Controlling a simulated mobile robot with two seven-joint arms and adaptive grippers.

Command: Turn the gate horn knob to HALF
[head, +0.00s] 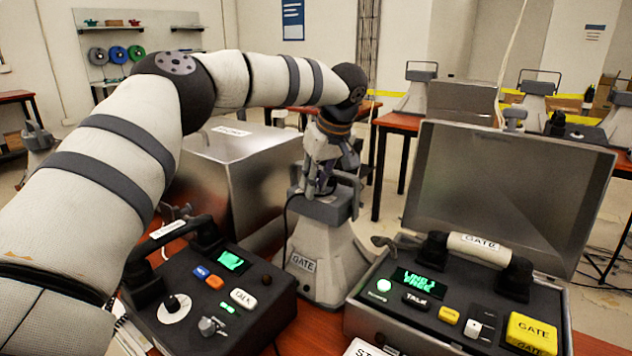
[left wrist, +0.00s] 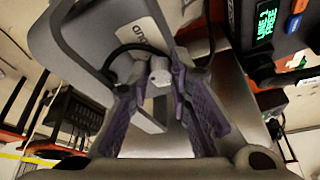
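The gate horn (head: 325,262) is a grey flared horn with a GATE label, standing on the table between two consoles. Its grey body also shows in the left wrist view (left wrist: 92,38). My left gripper (head: 318,188) points down at the horn's top rear. In the left wrist view a small light-grey knob (left wrist: 160,73) sits between its two purple-padded fingers. Whether the fingers touch the knob is not clear. The knob's scale marks and setting cannot be read, and the gripper hides the knob in the head view. My right gripper is not in view.
A black console (head: 215,290) stands left of the horn. An open case console (head: 455,300) with a GATE handle and raised lid (head: 510,190) stands right. A metal box (head: 235,170) is behind my left arm. Other horns stand on tables further back.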

